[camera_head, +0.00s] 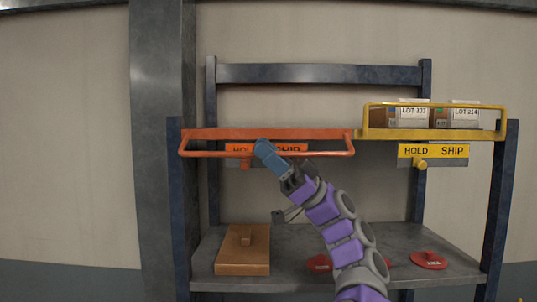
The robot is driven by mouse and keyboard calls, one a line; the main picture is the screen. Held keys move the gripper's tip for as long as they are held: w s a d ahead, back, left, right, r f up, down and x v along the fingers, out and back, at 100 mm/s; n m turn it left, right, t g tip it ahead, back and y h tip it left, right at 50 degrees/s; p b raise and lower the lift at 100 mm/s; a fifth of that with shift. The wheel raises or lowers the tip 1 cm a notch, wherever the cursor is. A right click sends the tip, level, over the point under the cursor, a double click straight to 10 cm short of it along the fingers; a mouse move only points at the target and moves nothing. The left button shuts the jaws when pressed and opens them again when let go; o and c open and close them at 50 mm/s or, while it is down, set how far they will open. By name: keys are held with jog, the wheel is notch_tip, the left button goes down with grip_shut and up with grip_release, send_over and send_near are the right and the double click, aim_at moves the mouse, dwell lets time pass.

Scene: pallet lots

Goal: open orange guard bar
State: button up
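The orange guard bar (322,154) is a loop on the left half of the rack's upper level. Its front rail sits lower than its orange back strip (215,134), so the loop looks folded forward and down. My gripper (264,150) is in front of the bar's middle and overlaps it in the picture. I cannot tell whether it touches the bar or whether its fingers are apart. Behind it is an orange HOLD/SHIP sign (290,148), partly hidden, with an orange knob (245,163) on its left part.
A yellow guard bar (435,104) stands upright at right before boxes marked LOT (412,113). Its yellow HOLD/SHIP sign (450,151) has a yellow knob (421,163). A grey column (158,150) stands left.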

jog(key=o, duration=0.3)
jog(key=shift+a, duration=0.1)
